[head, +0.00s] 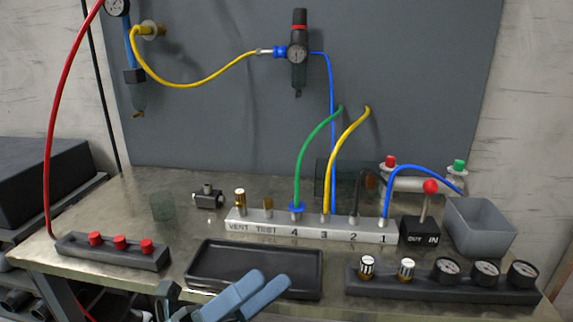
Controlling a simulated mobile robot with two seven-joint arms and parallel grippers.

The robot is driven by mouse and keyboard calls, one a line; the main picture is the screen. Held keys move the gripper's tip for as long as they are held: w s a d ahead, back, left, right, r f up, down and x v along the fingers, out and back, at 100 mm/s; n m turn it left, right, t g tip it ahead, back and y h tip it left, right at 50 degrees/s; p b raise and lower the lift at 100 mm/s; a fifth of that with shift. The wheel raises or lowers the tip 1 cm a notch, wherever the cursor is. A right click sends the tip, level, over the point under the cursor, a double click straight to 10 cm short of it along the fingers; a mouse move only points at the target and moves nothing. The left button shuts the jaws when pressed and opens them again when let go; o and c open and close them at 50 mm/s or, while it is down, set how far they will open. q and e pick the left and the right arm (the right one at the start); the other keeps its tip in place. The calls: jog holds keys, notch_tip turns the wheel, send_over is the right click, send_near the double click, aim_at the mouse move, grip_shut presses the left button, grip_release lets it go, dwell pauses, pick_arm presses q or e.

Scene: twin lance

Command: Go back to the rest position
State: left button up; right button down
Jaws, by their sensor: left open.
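My left gripper (268,283) comes in at the bottom of the head view, just left of the middle. Its two blue-grey fingers lie side by side with a gap between them and nothing in it. The fingertips overlap the front edge of the black tray (214,267) in the picture; I cannot tell how high above it they are. The tray looks empty. My right gripper is not in view.
A grey manifold (274,230) with green, yellow, black and blue hoses stands behind the tray. A red-capped strip (112,255) is left; a gauge rack (440,287) is right. A lever box (420,232) and grey bin (480,228) stand back right.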

pick_arm(q)
jog(key=w+a+f+n+t+y, duration=0.1)
jog(key=a+f+n+t+y, duration=0.45)
jog(key=n, duration=0.75)
jog(key=w+a+f+n+t+y, duration=0.2)
jog(key=f+n+t+y, duration=0.2)
jog(key=f+n+y, duration=0.6)
jog(key=s+a+f+n+g+y, duration=0.3)
jog(key=s+f+n+g, duration=0.4)
jog(key=f+n, duration=0.5)
notch_tip(320, 180, up, 6)
jog(key=y+p, duration=0.1)
jog(key=p, duration=1.3)
jog(key=shift+s+a+g+p, duration=0.25)
jog(key=shift+g+p, duration=0.1)
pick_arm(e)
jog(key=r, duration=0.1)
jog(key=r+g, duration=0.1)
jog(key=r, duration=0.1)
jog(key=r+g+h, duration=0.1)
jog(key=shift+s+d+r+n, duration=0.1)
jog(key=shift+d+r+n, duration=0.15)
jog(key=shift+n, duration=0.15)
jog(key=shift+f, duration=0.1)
